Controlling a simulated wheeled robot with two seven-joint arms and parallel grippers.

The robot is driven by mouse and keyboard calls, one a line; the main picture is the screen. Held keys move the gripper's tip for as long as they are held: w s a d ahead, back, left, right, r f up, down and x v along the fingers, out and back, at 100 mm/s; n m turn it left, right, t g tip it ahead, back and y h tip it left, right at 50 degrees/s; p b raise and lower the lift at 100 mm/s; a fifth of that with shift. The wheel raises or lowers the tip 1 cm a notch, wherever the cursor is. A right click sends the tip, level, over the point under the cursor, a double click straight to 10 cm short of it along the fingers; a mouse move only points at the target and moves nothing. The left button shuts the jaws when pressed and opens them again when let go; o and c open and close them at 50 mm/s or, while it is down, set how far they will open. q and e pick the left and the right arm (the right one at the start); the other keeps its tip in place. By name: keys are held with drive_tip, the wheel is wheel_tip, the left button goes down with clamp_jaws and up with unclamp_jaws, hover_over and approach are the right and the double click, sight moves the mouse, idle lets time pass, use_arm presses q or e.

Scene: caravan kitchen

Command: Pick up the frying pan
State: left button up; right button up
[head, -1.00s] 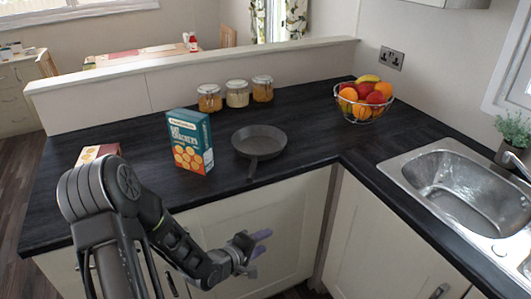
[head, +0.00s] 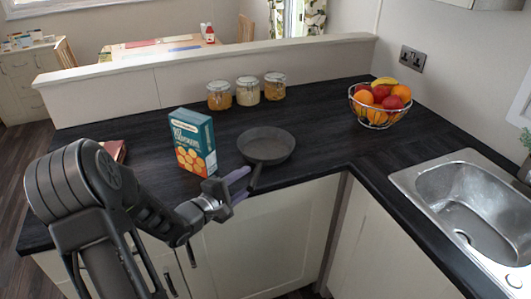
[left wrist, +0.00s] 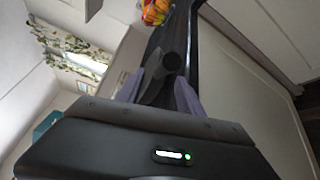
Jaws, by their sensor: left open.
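The dark grey frying pan (head: 267,145) sits on the black worktop near its front edge, in the corner part. Its handle (head: 255,176) points toward the front edge. My left gripper (head: 242,184) is open at the worktop edge, with its purple fingers close to the handle's end. In the left wrist view the handle end (left wrist: 172,63) shows between the two purple fingers (left wrist: 158,88). I cannot tell whether the fingers touch it. My right gripper is in neither view.
A cracker box (head: 193,143) stands left of the pan, just behind my left gripper. Several glass jars (head: 247,91) line the back ledge. A fruit basket (head: 379,105) stands at the back right, and a sink (head: 460,195) is at right.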

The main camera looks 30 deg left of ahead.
sight(257, 170)
use_arm(q)
drive_tip(key=shift+w, duration=0.3)
drive_tip(key=shift+w, duration=0.15)
drive_tip(key=w, duration=0.3)
drive_tip(key=w+p, duration=0.1)
drive_tip(key=w, duration=0.1)
drive_tip(key=shift+d+f, duration=0.15)
drive_tip(key=shift+f, duration=0.2)
drive_tip(key=shift+s, duration=0.1)
clamp_jaws()
idle(1.2)
drive_tip(key=shift+r, duration=0.1)
